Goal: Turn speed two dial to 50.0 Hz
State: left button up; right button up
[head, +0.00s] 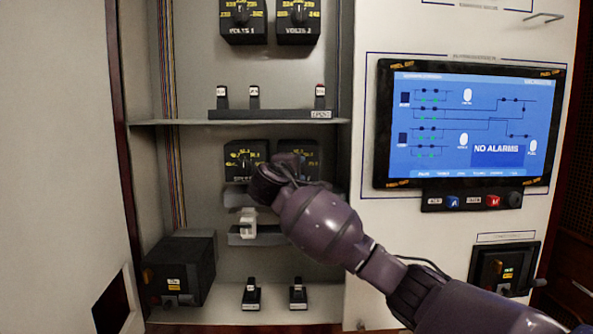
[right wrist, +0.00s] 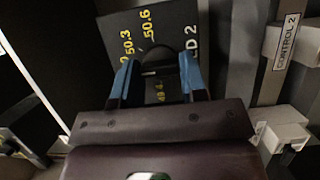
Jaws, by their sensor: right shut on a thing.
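In the right wrist view the dial plate (right wrist: 183,22) looks tilted and shows 50.3, 50.6 and part of "D 2". My blue fingertips (right wrist: 157,78) are shut on the dark knob (right wrist: 157,57), one on each side. The knob's pointer is hidden, so its setting cannot be read. My left gripper is not in view.
The speed one dial (head: 245,160) sits just left. The volts dials (head: 243,18) and several small switches (head: 253,97) are above the shelf (head: 180,122). A screen (head: 468,128) reading NO ALARMS is on the right. A label reading CONTROL 2 (right wrist: 286,42) is beside the dial.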

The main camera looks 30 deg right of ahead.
jog(key=shift+f, duration=0.1)
jog(key=o, duration=0.9)
jog(key=b+v, duration=0.1)
jog(key=v, duration=1)
